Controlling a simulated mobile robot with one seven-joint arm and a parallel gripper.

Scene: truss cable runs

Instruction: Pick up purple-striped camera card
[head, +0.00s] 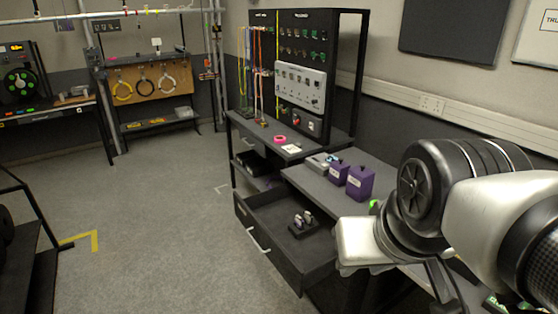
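I cannot pick out a card with purple stripes in this view. Two purple boxes (359,182) with pale labels stand on the lower desk top to the right. My arm enters from the right, and its pale end, my gripper (362,243), hangs in front of the desk, right of the open drawer. Its fingers do not show clearly, so I cannot see whether it is open or holds anything.
An open drawer (270,215) juts out, with a small dark stand of metallic pieces (304,224) inside. A black panel rack (301,75) with hanging cords rises behind. Open floor (150,230) lies to the left.

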